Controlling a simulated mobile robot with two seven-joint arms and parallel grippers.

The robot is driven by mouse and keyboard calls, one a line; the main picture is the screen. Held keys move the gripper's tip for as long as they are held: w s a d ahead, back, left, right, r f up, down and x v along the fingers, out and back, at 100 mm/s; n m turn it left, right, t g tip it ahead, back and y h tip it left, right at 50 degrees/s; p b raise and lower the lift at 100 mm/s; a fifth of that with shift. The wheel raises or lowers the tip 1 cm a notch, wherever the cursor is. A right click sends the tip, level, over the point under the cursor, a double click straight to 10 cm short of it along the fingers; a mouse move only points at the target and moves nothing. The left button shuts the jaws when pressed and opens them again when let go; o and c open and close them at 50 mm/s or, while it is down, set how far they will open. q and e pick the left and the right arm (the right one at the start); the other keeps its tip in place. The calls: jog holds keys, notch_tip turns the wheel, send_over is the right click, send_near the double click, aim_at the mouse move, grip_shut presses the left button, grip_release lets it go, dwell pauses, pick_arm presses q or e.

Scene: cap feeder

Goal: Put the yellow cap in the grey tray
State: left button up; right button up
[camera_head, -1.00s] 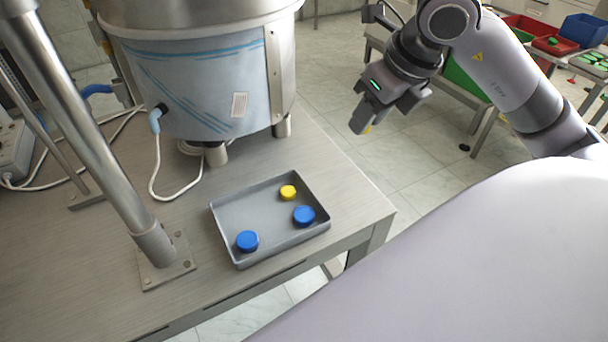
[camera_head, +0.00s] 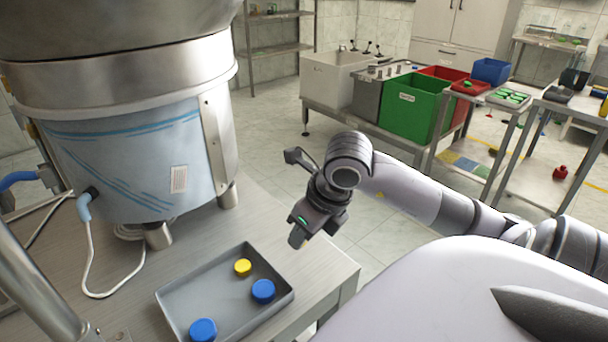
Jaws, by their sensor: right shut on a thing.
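The grey tray (camera_head: 171,294) lies on the table near its front edge, at the lower left of the head view. Inside it are a yellow cap (camera_head: 243,267) and two blue caps, one at the right (camera_head: 263,291) and one at the near left (camera_head: 203,330). My right gripper (camera_head: 299,240) is up and to the right of the tray in the picture, apart from it, pointing down. It is shut on a small yellow cap, which the fingers now hide; a bit of yellow showed between them earlier. My left gripper is not in view.
A large metal feeder bowl (camera_head: 130,150) on legs stands behind the tray, with a cable beside it. A metal post (camera_head: 35,285) rises at the left. Green (camera_head: 415,108), red and blue bins stand farther back. Floor is open beyond the table.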

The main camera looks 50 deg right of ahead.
aim_at(299, 263)
jog(key=shift+f+b, duration=0.45)
jog(key=shift+f, duration=2.7)
jog(key=shift+f, duration=0.2)
jog(key=o, duration=1)
jog(key=shift+r, duration=0.1)
